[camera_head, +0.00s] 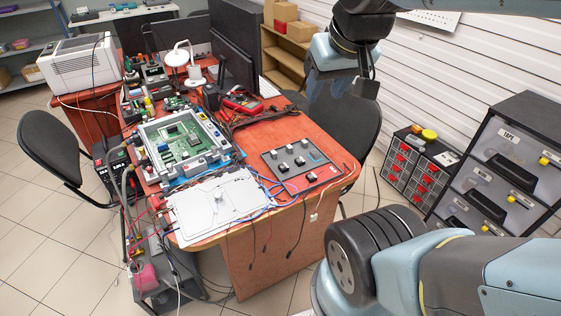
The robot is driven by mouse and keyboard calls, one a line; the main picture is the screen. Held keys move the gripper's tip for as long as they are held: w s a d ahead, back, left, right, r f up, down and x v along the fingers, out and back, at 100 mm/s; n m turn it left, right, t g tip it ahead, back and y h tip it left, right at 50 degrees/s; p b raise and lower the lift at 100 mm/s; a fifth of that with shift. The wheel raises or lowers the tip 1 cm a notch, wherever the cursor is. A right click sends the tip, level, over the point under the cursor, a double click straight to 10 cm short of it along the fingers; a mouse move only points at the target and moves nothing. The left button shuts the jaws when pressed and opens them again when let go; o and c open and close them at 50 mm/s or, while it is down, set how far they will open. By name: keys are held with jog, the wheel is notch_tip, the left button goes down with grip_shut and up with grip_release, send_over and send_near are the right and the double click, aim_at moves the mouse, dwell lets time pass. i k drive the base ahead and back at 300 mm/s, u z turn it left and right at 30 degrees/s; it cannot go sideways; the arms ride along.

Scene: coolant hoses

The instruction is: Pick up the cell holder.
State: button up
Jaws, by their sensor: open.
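I cannot say for sure which thing is the cell holder. A dark flat board (318,178) with several small white and black blocks on it lies at the right part of the red-brown desk (335,146). My gripper (342,97) is at the end of my arm, at the upper middle of the picture, in front of the dark chair. It is open, and its fingers are hard to make out against the chair. It appears well apart from the dark board. I see nothing held in it.
A white plate (200,210) with blue hoses lies at the desk's front left. Behind it stands an open case with a green circuit board (181,141). Monitors (236,75) stand farther back. Cables hang off the front edge. Drawer cabinets (510,170) stand at right.

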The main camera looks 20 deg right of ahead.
aim_at(283, 167)
jog(key=z, duration=0.1)
jog(key=k, duration=0.75)
jog(key=z, duration=0.7)
jog(key=i, duration=1)
jog(key=u, duration=0.1)
